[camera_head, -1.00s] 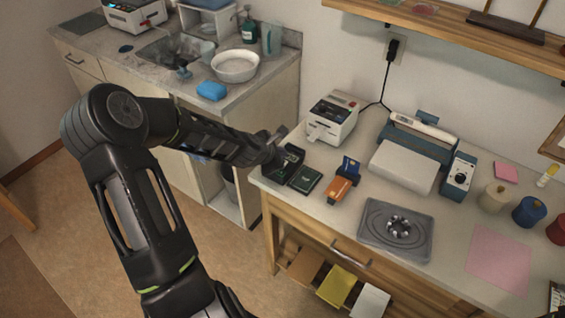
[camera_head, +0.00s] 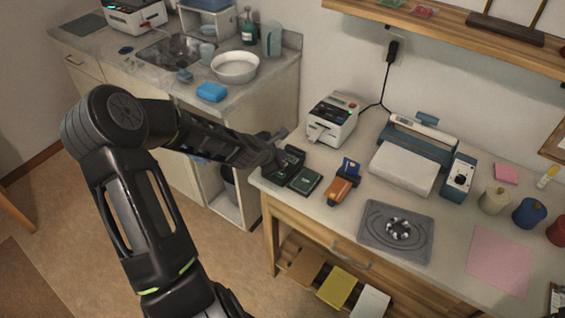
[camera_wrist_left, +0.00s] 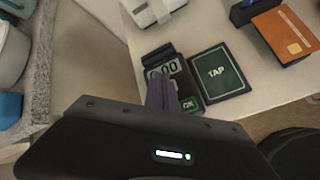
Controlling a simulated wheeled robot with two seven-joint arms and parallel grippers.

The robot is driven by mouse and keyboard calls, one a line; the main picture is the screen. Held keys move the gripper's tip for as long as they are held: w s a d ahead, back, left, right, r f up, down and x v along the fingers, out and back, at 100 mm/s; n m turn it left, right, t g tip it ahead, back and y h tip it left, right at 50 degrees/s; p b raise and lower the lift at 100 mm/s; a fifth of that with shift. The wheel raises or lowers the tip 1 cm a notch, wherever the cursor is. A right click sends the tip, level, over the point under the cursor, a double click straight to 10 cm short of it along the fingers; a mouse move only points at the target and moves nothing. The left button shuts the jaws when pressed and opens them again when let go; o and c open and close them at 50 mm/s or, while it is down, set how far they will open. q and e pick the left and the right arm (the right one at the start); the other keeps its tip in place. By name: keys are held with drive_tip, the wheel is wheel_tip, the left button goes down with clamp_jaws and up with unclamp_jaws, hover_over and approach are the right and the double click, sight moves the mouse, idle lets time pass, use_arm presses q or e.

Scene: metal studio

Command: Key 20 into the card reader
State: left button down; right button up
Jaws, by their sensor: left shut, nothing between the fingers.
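The card reader (camera_head: 291,160) is a small dark device at the left front corner of the workbench. In the left wrist view the card reader (camera_wrist_left: 188,90) shows a lit display ending in zeros and a green OK key; my fingers hide most of its keys. A dark green TAP pad (camera_head: 305,181) lies beside it, and it also shows in the left wrist view (camera_wrist_left: 218,73). My left gripper (camera_wrist_left: 161,92) is shut and empty, with its fingertips over the reader's keypad. I cannot tell whether they touch a key. My right gripper is out of view.
A white label printer (camera_head: 332,120) stands behind the reader. A grey tray (camera_head: 376,243) lies further right. The sink counter (camera_head: 262,93) is behind my left arm.

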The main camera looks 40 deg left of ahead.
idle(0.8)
use_arm(q)
drive_tip(key=shift+f+b, duration=0.45)
drive_tip(key=shift+b, duration=0.1)
drive_tip(key=shift+f+b, duration=0.4)
drive_tip(key=shift+b, duration=0.1)
idle(0.5)
drive_tip(key=shift+r, duration=0.1)
drive_tip(key=shift+r+p, duration=0.55)
drive_tip(key=shift+r, duration=0.2)
drive_tip(key=shift+f+b, duration=0.1)
drive_tip(key=shift+b, duration=0.2)
